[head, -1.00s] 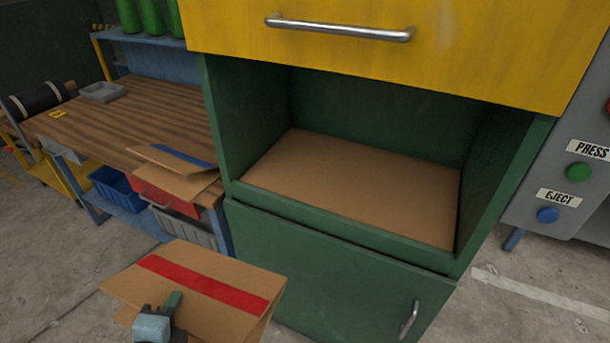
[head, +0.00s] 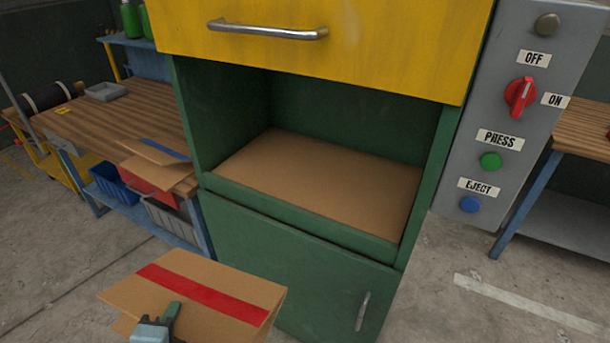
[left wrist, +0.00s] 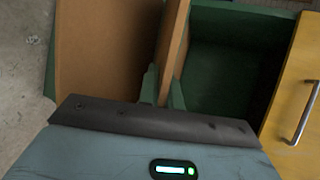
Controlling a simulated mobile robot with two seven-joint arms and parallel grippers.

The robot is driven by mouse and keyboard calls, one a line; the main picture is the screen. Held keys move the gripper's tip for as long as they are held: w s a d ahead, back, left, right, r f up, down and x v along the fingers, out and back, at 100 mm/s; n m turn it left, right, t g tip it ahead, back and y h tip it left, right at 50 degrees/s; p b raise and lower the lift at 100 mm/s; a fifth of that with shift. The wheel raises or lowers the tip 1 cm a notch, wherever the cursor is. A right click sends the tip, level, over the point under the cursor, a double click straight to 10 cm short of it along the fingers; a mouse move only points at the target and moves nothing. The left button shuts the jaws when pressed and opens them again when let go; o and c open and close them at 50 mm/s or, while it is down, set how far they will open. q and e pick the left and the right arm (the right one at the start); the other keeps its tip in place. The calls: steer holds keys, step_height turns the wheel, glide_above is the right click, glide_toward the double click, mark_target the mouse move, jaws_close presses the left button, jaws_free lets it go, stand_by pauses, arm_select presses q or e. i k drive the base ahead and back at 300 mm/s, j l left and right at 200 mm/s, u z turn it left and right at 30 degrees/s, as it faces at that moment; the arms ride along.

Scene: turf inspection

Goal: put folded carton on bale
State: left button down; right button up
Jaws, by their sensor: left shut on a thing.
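My left gripper (head: 165,322) is shut on a folded carton (head: 225,283) with a red stripe, held low in front of the green baler. The carton also shows in the left wrist view (left wrist: 105,50), gripped by its edge between the fingers (left wrist: 163,88). The baler's chamber is open, and a flat brown cardboard surface, the bale (head: 320,180), lies in it. The held carton is apart from the bale, lower and nearer to me. My right gripper is in neither view.
The yellow upper door (head: 310,40) with a metal handle is above the chamber. A grey control panel (head: 515,100) stands at the right. Another folded carton with a blue stripe (head: 160,152) lies on the wooden workbench (head: 110,118) at the left.

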mark_target(363, 186)
steer(key=k+l, duration=0.1)
steer(key=l, duration=0.3)
steer(key=k+l+u, duration=0.1)
steer(key=l, duration=0.25)
steer(key=k+l, duration=0.15)
steer(key=l, duration=0.25)
steer(key=k+l+u, duration=0.1)
steer(key=l, duration=0.25)
steer(key=k+l, duration=0.1)
steer(key=l, duration=0.3)
steer(key=k+l, duration=0.1)
steer(key=l, duration=0.3)
steer(key=k+l, duration=0.1)
steer(key=l, duration=0.3)
steer(key=i+l, duration=0.2)
steer(key=i, duration=0.3)
steer(key=i+l, duration=0.2)
steer(key=i, duration=0.3)
steer(key=i+l, duration=0.2)
steer(key=i, duration=0.3)
steer(key=j+u, duration=0.05)
